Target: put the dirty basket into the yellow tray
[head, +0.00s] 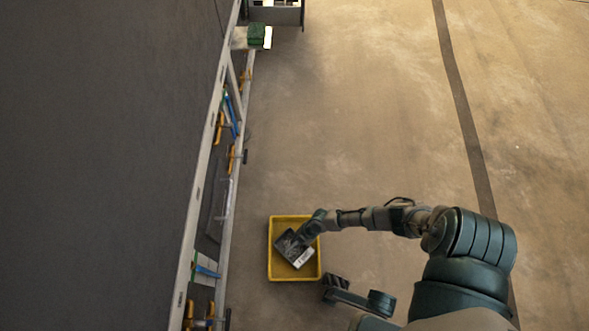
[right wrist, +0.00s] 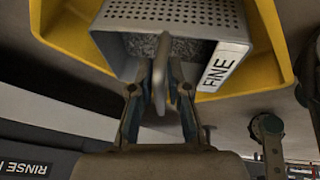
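The basket (head: 291,249) is a small grey metal box with perforated walls, dark speckled contents and a white label. In the right wrist view the basket (right wrist: 180,20) shows the label "FINE" and a grey handle. The yellow tray (head: 270,262) is on the floor, and the basket lies within its outline from above, turned at an angle. The tray's rim (right wrist: 262,75) shows behind the basket. I cannot tell whether the basket touches the tray's bottom. My right gripper (head: 304,238) is at the basket's handle, its fingers (right wrist: 167,85) shut on it.
A long dark workbench (head: 110,150) runs along the left, with coloured items along its side. A green box (head: 256,36) stands at the far end.

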